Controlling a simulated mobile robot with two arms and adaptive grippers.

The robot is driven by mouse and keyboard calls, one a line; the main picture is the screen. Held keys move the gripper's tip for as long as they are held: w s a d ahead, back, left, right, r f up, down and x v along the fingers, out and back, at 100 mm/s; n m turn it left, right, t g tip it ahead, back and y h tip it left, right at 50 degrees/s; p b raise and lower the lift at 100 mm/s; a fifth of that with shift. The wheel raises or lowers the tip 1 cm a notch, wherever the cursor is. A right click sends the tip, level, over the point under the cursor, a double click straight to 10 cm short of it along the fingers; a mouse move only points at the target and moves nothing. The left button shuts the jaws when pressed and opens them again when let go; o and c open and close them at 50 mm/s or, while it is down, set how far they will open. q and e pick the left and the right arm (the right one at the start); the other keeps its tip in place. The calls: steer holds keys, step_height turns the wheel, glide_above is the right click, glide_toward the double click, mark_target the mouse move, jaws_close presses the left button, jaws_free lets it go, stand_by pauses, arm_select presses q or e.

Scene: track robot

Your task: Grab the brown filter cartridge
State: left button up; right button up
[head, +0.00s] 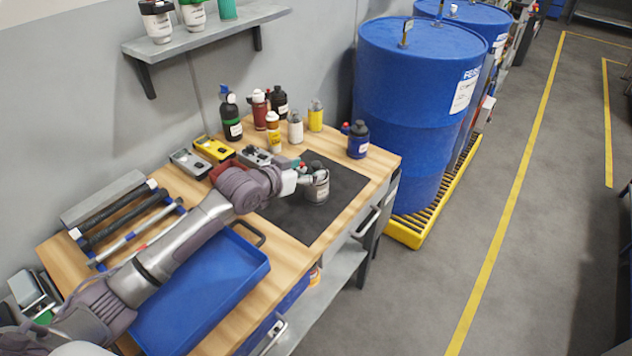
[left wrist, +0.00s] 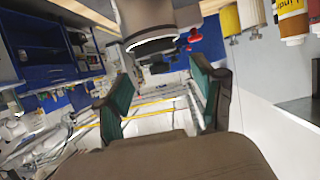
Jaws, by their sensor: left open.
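A grey-brown cylindrical canister (head: 317,188), the likeliest filter cartridge, stands on the black mat (head: 332,210) on the workbench. Its brown colour is not clear. In the left wrist view the canister (left wrist: 155,28) fills the top middle, with a dark-edged end, just above the space between my fingers. My left gripper (head: 303,176) is right at the canister's left side in the head view. In the left wrist view the gripper (left wrist: 163,98) shows two teal-padded fingers spread apart, with nothing gripped. Contact with the canister cannot be told. My right gripper is not in view.
Several bottles (head: 273,130) stand behind the mat, and a dark-blue bottle (head: 358,139) at its right. A blue tray (head: 205,290) and tools (head: 120,215) lie on the bench. Blue drums (head: 412,110) stand beyond. A wall shelf (head: 205,38) holds containers.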

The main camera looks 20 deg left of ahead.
mark_target(313, 166)
arm_select(q)
steer(key=x, duration=0.3)
steer(key=shift+w+d+r+p, duration=0.1)
steer(key=shift+w+d+p, duration=0.15)
steer(key=shift+w+p, duration=0.1)
steer(key=shift+w+d, duration=0.1)
steer(key=shift+w, duration=0.15)
steer(key=c, duration=0.5)
steer(key=shift+s+f, duration=0.1)
steer(key=shift+f, duration=0.2)
jaws_close()
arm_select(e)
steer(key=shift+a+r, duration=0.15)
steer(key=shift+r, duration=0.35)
